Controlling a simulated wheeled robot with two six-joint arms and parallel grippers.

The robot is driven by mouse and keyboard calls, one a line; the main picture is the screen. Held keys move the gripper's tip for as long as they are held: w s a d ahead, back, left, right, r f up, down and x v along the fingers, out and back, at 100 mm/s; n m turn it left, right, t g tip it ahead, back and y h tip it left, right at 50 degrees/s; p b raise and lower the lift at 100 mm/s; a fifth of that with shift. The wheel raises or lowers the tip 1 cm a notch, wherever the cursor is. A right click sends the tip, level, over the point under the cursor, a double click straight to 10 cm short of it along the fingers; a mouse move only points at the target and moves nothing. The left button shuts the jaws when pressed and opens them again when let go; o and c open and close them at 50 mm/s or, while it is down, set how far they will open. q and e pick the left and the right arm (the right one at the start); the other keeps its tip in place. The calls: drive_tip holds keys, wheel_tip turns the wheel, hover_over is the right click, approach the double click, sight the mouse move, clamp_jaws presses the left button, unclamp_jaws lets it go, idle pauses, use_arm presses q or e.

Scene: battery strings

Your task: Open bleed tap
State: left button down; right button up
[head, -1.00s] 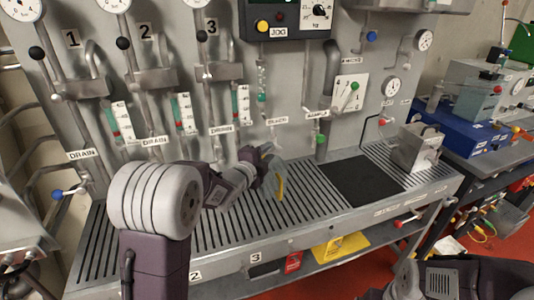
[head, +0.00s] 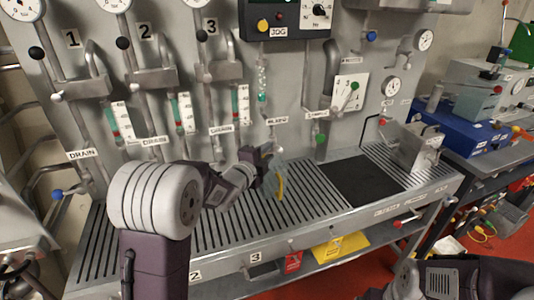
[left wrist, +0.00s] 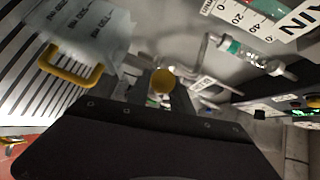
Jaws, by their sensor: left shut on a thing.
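My left gripper (head: 266,154) is at the panel just under the "BLEED" label (head: 277,121). In the left wrist view its dark fingers (left wrist: 165,82) close around a round yellow knob (left wrist: 162,80), which appears to be the bleed tap's handle. In the head view the gripper hides the knob. The bleed sight tube (head: 262,82) rises on the panel above the label; a glass tube with a teal band (left wrist: 240,50) shows in the left wrist view. A clear jug with a yellow handle (head: 280,184) stands on the grating below; its handle also shows in the wrist view (left wrist: 72,68). My right gripper is out of view.
The slotted bench top (head: 225,225) is mostly clear. A dark mat (head: 362,181) and a metal box (head: 416,148) are to the right. The sample valve's green knob (head: 320,139) is close to the right of the gripper. Drain valves and gauges fill the panel at left.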

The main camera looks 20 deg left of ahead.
sight(279, 147)
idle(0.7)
